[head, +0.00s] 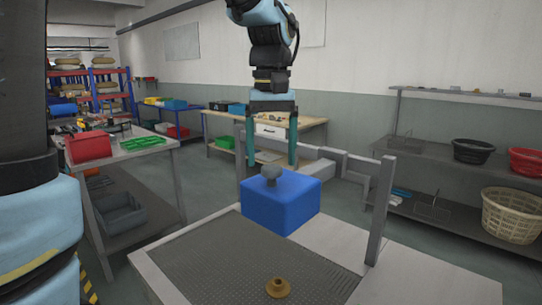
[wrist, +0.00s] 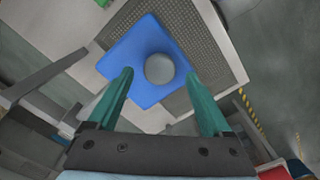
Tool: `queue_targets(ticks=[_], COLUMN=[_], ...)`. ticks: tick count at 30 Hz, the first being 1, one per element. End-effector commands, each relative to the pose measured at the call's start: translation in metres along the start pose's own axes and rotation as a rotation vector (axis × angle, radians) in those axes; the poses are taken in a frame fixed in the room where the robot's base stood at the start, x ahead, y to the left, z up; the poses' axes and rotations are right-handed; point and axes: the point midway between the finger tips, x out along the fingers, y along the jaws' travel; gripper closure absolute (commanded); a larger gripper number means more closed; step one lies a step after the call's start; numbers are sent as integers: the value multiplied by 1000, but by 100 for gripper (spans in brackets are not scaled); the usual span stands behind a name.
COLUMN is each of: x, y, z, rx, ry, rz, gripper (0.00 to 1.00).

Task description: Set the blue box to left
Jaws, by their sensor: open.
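The blue box (head: 281,208) with a round grey knob (head: 271,172) on top stands at the far edge of the grey mesh panel (head: 215,250). The box also shows in the wrist view (wrist: 125,62), over both the mesh and the pale surface beside it. My gripper (head: 271,163) is open, its green fingers pointing down above the box, one on each side of the knob in the picture. In the wrist view the grey knob (wrist: 159,68) appears between the fingertips. I cannot tell if the fingers reach down to its height.
A small brown knob (head: 278,287) sits on the mesh near the front. A grey post (head: 380,210) and rail stand right of and behind the box. A side table at left holds a red bin (head: 88,147) and green tray (head: 143,143). Shelves with baskets stand at right.

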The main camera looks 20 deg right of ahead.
Motion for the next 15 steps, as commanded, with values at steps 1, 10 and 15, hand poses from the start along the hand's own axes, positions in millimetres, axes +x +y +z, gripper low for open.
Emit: queue_targets(ticks=[1,10,15], x=[5,20,20], y=[0,0,0], z=[0,0,0], rx=[0,0,0], ry=[-3,0,0], rz=[-1,0,0], gripper=[16,16,16])
